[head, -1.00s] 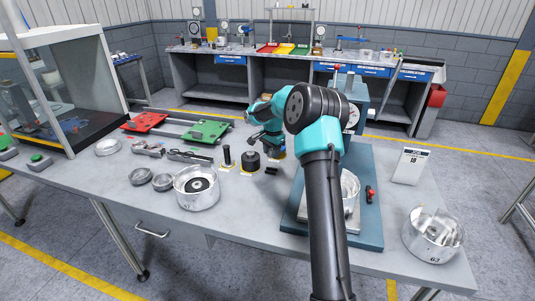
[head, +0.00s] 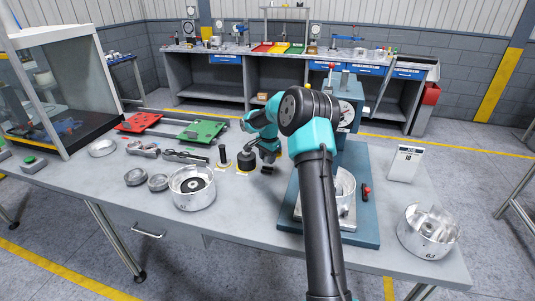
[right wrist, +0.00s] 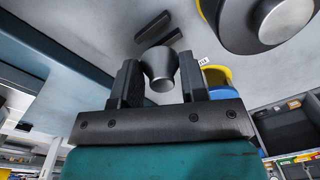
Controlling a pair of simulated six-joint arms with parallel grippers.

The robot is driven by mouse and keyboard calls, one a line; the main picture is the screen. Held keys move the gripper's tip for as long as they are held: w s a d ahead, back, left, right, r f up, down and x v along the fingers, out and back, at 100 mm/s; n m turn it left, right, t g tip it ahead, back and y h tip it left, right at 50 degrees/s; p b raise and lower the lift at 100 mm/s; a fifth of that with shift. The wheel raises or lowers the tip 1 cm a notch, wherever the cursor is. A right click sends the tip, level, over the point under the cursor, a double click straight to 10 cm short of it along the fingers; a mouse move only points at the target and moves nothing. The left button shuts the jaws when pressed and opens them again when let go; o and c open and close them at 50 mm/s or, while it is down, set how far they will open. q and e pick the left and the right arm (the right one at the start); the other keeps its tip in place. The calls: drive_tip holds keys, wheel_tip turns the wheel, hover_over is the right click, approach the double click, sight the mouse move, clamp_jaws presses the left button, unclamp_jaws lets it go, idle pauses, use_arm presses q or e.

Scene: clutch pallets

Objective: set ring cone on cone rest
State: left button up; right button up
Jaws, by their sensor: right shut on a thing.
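My right gripper (right wrist: 159,64) is shut on the ring cone (right wrist: 159,63), a dark grey tapered piece with a bright round end, held between both fingers. In the head view my right gripper (head: 268,158) is low over the table, left of the blue press base; the cone cannot be made out there. Two short black bars, which look like the cone rest (right wrist: 152,25), lie on the table just beyond the cone in the right wrist view. They also show as a small dark shape below the gripper in the head view (head: 268,170). Whether cone and bars touch is unclear. My left gripper is out of view.
A black round piece with a knob (head: 246,162) stands close left of the gripper, beside a black post (head: 223,157). The blue press base (head: 365,215) is to the right. A steel drum (head: 193,198) stands at front left. The front table middle is clear.

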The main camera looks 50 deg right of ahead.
drive_tip(key=shift+f, duration=1.85)
drive_tip(key=shift+f, duration=0.25)
idle(0.6)
drive_tip(key=o, duration=1)
drive_tip(key=shift+r, duration=4.55)
